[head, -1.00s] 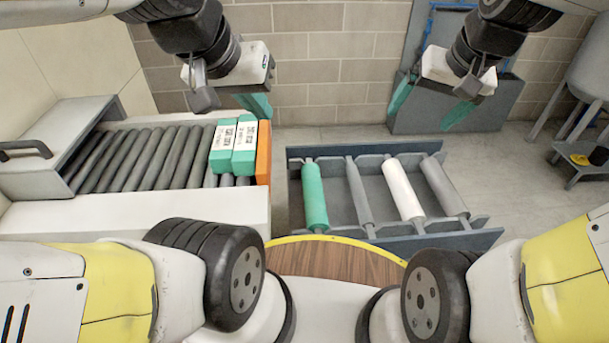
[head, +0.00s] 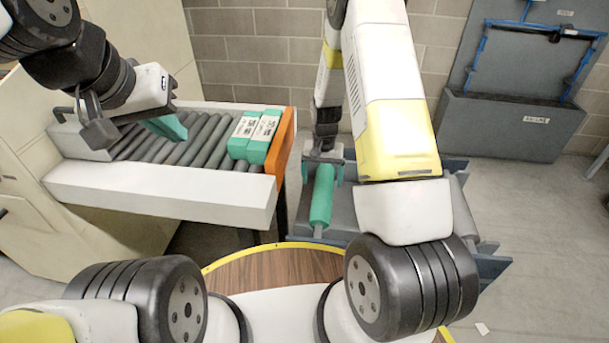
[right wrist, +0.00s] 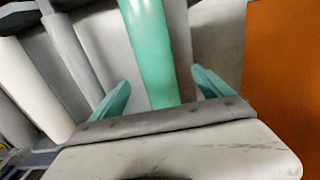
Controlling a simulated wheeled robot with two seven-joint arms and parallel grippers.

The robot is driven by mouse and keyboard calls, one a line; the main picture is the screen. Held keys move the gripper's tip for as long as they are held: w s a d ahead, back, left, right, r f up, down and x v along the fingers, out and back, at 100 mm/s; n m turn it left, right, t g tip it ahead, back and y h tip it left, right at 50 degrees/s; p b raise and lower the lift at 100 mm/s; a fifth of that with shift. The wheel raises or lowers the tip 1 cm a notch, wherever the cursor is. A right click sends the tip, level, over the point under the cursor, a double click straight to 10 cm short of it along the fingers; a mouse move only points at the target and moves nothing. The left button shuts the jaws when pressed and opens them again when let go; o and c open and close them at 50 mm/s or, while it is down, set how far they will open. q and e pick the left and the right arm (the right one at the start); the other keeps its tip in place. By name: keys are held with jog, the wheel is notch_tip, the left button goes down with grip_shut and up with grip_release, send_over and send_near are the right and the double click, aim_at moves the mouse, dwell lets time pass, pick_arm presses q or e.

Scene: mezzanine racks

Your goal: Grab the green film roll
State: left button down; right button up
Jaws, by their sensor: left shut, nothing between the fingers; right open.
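The green film roll (head: 321,200) lies in the grey roll rack just right of the conveyor, its far end under my right gripper. My right gripper (head: 322,170) is over that far end. In the right wrist view the green film roll (right wrist: 147,50) runs between the two teal fingers of my right gripper (right wrist: 160,92), which are open, one on each side with gaps. Whether the fingers are low enough to flank it cannot be told. My left gripper (head: 170,127) is shut and empty above the conveyor's left part.
A roller conveyor (head: 150,178) holds two green-and-white boxes (head: 254,135) beside an orange end plate (head: 281,143). The rack (head: 485,262) also holds a white roll (right wrist: 28,90) and grey rolls. My right arm hides much of it.

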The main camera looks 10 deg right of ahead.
aim_at(323, 188)
jog(key=f, duration=0.7)
jog(key=shift+s+d+f, duration=0.1)
jog(key=shift+d+f, duration=0.15)
jog(key=shift+f, duration=0.1)
grip_shut()
